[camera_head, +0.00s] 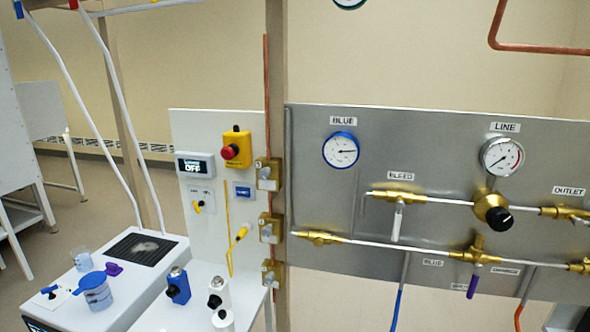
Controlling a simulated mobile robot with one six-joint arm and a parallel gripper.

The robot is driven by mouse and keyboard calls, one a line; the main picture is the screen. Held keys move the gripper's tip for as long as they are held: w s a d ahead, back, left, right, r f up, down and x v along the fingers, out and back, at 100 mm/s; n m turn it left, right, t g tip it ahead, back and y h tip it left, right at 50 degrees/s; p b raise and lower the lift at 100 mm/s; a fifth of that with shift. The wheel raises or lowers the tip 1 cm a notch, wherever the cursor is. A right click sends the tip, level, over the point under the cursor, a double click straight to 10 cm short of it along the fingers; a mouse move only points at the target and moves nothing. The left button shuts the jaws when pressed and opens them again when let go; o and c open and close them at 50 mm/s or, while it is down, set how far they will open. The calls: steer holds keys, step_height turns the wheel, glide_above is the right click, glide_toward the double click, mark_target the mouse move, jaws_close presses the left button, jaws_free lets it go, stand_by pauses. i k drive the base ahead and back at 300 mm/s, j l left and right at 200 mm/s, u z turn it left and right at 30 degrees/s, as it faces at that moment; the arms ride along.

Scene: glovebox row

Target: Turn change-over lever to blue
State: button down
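The change-over lever (473,285) appears to be the purple handle under a brass valve (477,250) on the lower line of the grey panel. It hangs nearly straight down, its lower end slightly left. A BLUE label (432,263) is to the left of the valve. Another label (505,271), too small to read surely, is to the right. A third small label (459,287) sits just left of the handle, also unreadable. My gripper is not in view.
A white bleed handle (397,222) and a black regulator knob (497,217) are above the lever. A blue hose (397,305) and a copper pipe (524,302) run down on either side. A white bench with bottles and beakers (97,292) stands at left.

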mark_target(478, 267)
steer(key=z, duration=0.95)
